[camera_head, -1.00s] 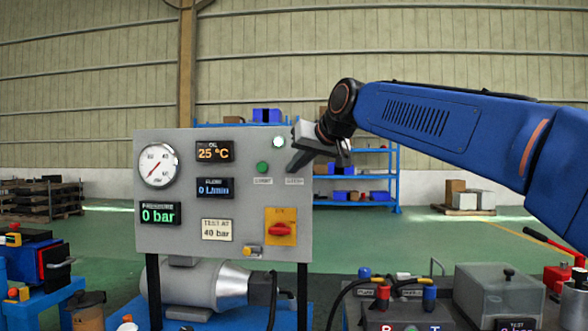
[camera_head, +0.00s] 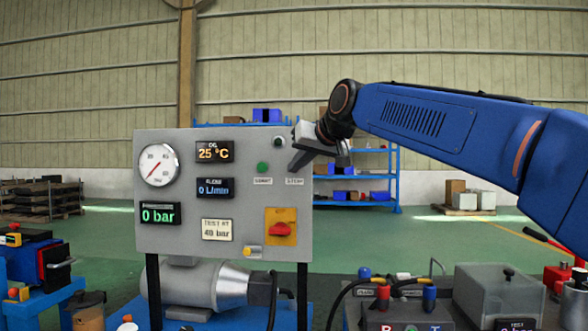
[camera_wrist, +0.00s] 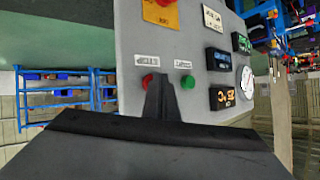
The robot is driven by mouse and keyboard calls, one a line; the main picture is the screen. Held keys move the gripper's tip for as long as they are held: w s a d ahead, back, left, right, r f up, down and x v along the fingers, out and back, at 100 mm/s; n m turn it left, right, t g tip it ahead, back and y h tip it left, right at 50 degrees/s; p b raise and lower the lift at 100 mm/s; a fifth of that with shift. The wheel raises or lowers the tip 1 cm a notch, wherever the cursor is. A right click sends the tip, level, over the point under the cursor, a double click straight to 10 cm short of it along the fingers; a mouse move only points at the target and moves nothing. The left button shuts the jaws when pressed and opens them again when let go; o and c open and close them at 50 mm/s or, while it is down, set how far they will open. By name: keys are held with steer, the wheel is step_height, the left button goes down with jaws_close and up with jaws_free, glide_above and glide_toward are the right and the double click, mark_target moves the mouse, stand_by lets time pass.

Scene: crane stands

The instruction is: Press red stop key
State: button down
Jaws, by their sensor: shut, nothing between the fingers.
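The grey control panel (camera_head: 185,243) stands upright on two black posts. My gripper (camera_head: 297,165) is shut and empty, with its tip at the panel's upper right edge, above the STOP label (camera_head: 295,182). It hides the red stop key in the head view. In the wrist view, turned upside down, the red stop key (camera_wrist: 148,83) shows just left of my shut fingertips (camera_wrist: 160,84), partly covered by them. I cannot tell whether they touch. The green start key (camera_wrist: 188,81) is just right of the fingers; it also shows in the head view (camera_head: 262,168).
The pressure display (camera_head: 158,214) reads 0 bar and the flow display (camera_head: 215,188) reads 0. A dark lamp (camera_head: 278,142) is at the top right.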

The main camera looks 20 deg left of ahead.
steer(key=shift+s, duration=0.1)
steer(key=shift+s+d, duration=0.2)
steer(key=shift+s, duration=0.6)
steer(key=shift+s, duration=0.1)
steer(key=s, duration=0.2)
steer(key=s+d, duration=0.1)
steer(key=s, duration=0.1)
steer(key=shift+s, duration=0.35)
steer(key=shift+d, duration=0.2)
stand_by(0.4)
